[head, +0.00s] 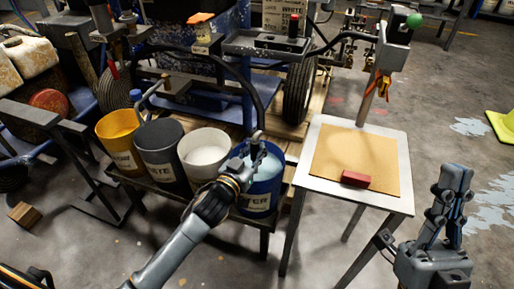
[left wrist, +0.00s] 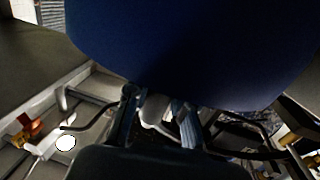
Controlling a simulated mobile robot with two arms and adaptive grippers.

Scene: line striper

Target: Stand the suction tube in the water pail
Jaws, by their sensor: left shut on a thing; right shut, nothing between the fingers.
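The blue water pail (head: 262,194) stands at the right end of a row of pails on a low bench. My left gripper (head: 254,150) is at its rim, shut on the suction tube (head: 259,112), whose dark hose arcs over from the machine. The tube's lower end is hidden by the gripper and rim, so I cannot tell whether it is inside the pail. In the left wrist view, a large blue surface, likely the pail (left wrist: 190,45), fills the top, with a pale piece of the tube (left wrist: 155,110) between the fingers. My right gripper (head: 457,178) is shut and empty at the right.
Yellow (head: 120,140), dark (head: 163,155) and white (head: 205,155) pails stand left of the water pail. A small table (head: 340,192) at the right carries a tan board and a red block (head: 355,179). The striping machine (head: 190,60) stands behind the pails.

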